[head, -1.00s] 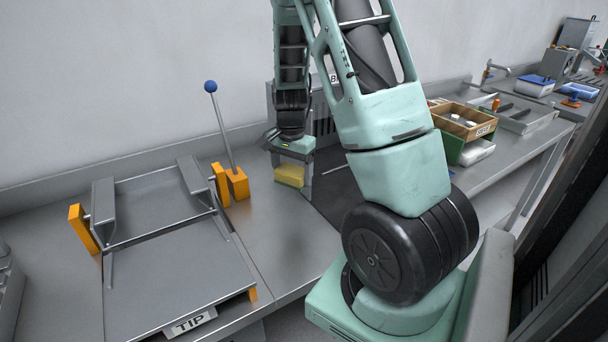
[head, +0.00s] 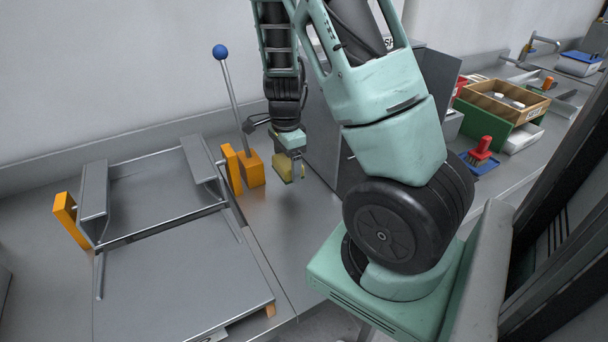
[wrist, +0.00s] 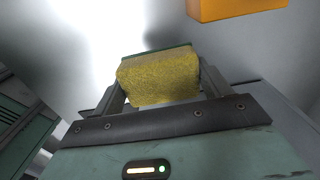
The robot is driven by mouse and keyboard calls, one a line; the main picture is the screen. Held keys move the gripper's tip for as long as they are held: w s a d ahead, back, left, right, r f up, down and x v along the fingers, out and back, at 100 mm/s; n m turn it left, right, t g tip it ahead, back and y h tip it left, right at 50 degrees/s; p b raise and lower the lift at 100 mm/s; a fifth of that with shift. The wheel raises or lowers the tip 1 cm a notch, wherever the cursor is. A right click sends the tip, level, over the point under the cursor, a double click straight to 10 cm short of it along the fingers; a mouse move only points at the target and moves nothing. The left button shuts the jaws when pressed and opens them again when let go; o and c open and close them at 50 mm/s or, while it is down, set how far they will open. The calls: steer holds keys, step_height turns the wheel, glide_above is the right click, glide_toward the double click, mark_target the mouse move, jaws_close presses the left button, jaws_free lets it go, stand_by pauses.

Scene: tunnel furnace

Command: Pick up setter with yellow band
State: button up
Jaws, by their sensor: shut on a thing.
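My gripper (wrist: 160,82) is shut on a yellow, rough, sponge-like block (wrist: 158,76) with a green strip along its far edge. In the head view the block (head: 283,167) hangs below my gripper (head: 292,167), apparently just above the grey bench, right of the orange lever base. I cannot make out any setter with a yellow band in these frames.
A tilting metal frame (head: 170,268) fills the bench at left. Its blue-knobbed lever (head: 232,95) and orange base (head: 251,168) stand close beside my gripper. A grey cabinet (head: 322,135) stands just right. Further right are a wooden crate (head: 503,98) and a red brush (head: 482,150).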

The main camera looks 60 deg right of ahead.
mark_target(289, 189)
steer(key=shift+f+b, duration=0.35)
steer(key=shift+f, duration=2.45)
steer(key=shift+f, duration=0.15)
steer(key=o, duration=1)
steer(key=shift+c, duration=0.2)
